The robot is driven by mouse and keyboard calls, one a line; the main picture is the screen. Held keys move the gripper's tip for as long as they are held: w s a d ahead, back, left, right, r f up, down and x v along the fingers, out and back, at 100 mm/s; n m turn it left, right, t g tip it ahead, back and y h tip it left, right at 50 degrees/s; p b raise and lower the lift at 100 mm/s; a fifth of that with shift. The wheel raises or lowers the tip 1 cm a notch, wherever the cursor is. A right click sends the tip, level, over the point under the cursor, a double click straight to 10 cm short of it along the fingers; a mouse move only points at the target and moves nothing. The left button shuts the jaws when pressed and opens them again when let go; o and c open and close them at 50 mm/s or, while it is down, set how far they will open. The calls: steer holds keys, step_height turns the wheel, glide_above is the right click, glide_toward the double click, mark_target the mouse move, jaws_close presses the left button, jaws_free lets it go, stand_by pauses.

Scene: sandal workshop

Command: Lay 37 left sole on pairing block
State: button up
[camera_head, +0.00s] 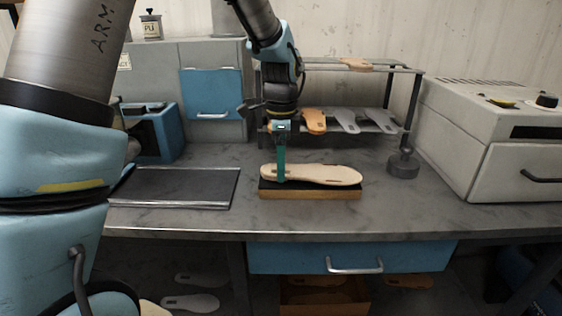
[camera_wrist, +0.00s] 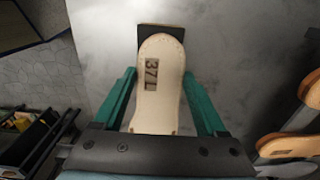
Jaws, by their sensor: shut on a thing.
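The 37 left sole (camera_head: 322,174) is pale cream and shows dark "37L" lettering in the wrist view (camera_wrist: 159,100). My gripper (camera_head: 281,165) is shut on its left end in the head view, with one green finger in front of it. In the wrist view the green fingers (camera_wrist: 158,100) stand on both sides of the sole. The pairing block (camera_head: 312,193), dark on top with a wooden front, is directly under the sole. Its dark end also shows beyond the sole's tip in the wrist view (camera_wrist: 176,37). I cannot tell whether the sole touches the block.
A rack (camera_head: 404,117) behind holds an orange sole (camera_head: 314,121) and grey soles. A dark weight with a knob (camera_head: 403,165) stands to the right. A dark flat plate (camera_head: 172,187) lies to the left. A grey machine (camera_head: 500,140) fills the right. The front worktop is clear.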

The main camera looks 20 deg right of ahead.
steer(key=shift+f, duration=0.6)
steer(key=shift+f, duration=0.2)
steer(key=o, duration=1.5)
steer(key=shift+o, duration=0.2)
